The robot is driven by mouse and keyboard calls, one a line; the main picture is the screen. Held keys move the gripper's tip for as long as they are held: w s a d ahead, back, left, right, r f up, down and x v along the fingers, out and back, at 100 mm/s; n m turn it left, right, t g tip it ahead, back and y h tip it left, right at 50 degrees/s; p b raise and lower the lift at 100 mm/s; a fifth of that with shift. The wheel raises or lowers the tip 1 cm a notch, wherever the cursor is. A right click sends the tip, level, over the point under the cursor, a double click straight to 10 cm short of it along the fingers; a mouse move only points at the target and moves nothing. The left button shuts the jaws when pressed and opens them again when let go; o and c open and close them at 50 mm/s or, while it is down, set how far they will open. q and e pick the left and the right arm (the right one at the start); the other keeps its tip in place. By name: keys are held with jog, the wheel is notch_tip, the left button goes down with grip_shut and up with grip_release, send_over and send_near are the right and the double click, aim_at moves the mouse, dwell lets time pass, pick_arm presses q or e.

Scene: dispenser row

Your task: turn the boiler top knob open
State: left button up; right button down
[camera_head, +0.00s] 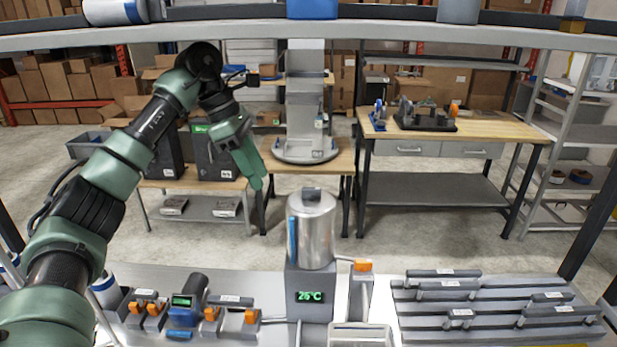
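The boiler (314,236) is a shiny metal cylinder with a blue strip on its left side. It stands upright on a grey base (309,278) with a green display reading 25°C. A dark grey knob (311,194) sits on top of its lid. A thin spout with an orange-topped part (362,266) is at its right. My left gripper (257,183) is green and points down, above and left of the boiler, apart from the knob. Its fingers overlap in this view, so its opening is unclear. Nothing shows held in it. My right gripper is not in view.
Several orange-handled dispensers (211,314) stand on the counter left of the boiler. A slatted grey rack (480,305) is at right, and a pale tray (361,336) in front. A shelf edge (400,34) crosses the top. Wooden workbenches (459,130) stand behind. Space around the knob looks clear.

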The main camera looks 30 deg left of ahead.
pick_arm(q)
jog(key=p, duration=0.5)
send_near(311, 188)
jog(key=x, duration=0.5)
jog(key=shift+f, duration=0.1)
jog(key=shift+p+x, duration=0.6)
jog(key=shift+x, duration=0.45)
jog(key=shift+d+f+p, duration=0.3)
jog(key=shift+f, duration=0.15)
jog(key=shift+w+f, duration=0.1)
jog(key=shift+f, duration=0.15)
jog(key=shift+c, duration=0.2)
grip_shut()
